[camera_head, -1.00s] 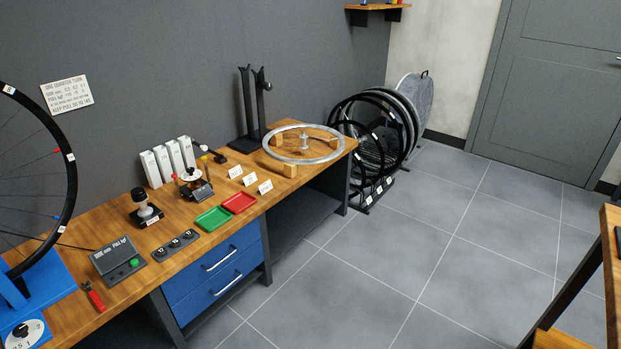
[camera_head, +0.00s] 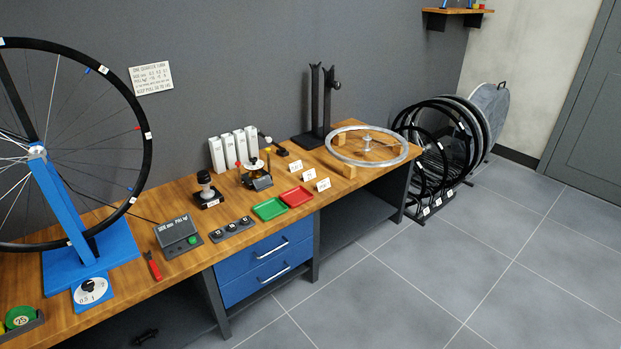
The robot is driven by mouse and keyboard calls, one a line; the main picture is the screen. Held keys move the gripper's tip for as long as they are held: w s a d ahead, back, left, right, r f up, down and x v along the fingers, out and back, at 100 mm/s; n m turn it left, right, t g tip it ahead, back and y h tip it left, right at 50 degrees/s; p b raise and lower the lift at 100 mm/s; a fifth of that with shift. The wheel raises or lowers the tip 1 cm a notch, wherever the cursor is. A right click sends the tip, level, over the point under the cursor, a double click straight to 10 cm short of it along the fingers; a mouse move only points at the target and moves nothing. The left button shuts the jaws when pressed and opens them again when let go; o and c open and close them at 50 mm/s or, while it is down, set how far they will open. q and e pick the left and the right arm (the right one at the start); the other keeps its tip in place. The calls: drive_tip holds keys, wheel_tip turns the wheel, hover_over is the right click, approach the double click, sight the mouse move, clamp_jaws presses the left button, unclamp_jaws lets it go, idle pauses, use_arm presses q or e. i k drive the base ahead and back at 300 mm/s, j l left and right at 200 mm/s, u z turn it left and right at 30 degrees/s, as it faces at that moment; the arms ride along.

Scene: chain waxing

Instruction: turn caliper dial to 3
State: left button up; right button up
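The caliper dial (camera_head: 92,291) is a white round dial with a dark knob on a blue plate. It sits at the front of the blue truing stand (camera_head: 62,215), near the bench's front edge. The marks "0.5" and "1" show on its lower half; the rest is too small to read, and I cannot tell its setting. A spoked wheel (camera_head: 147,135) with a black rim stands in the stand. Neither of my grippers is in view.
On the wooden bench (camera_head: 180,285) lie a red-handled tool (camera_head: 153,266), a grey box with a green button (camera_head: 178,236), a green tray (camera_head: 269,209) and a red tray (camera_head: 297,196). A green roll (camera_head: 20,317) is at the lower left. The floor in front is clear.

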sight(88, 285)
drive_tip(key=u, duration=2.05)
